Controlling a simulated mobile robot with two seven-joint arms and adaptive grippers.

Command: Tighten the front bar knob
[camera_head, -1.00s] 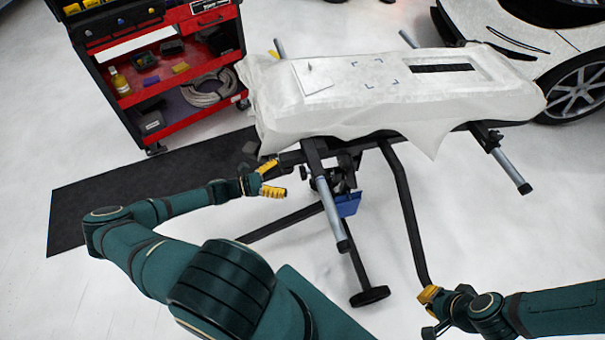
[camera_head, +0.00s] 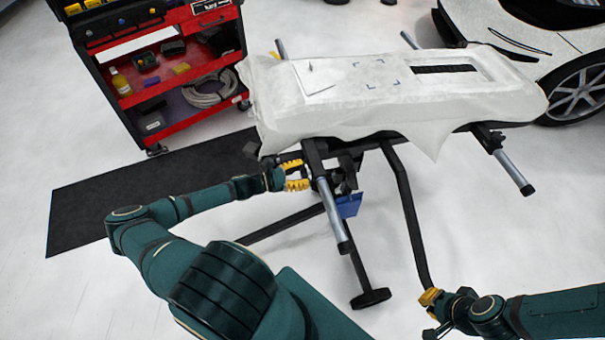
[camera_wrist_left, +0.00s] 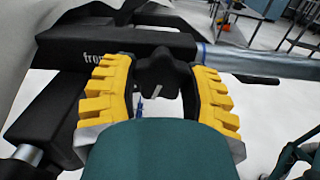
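The front bar knob (camera_wrist_left: 162,75) is a black lobed knob beside a black bar whose label (camera_wrist_left: 95,57) is partly hidden and reads "fro". My left gripper (camera_head: 302,175) is at the stand's near left end. In the left wrist view its yellow fingers (camera_wrist_left: 160,85) are open, one on each side of the knob, with small gaps between. In the head view the knob is not clearly visible. My right gripper (camera_head: 431,298) is by the lower end of the stand's bent black leg (camera_head: 407,210); whether it grips the leg is unclear.
A padded stand holds a white-covered panel (camera_head: 340,110) above the left gripper. A grey-sleeved bar (camera_head: 333,212) slopes down just right of it. A red tool cart (camera_head: 185,95) stands behind left, on a black mat's far side. A white car is at the right.

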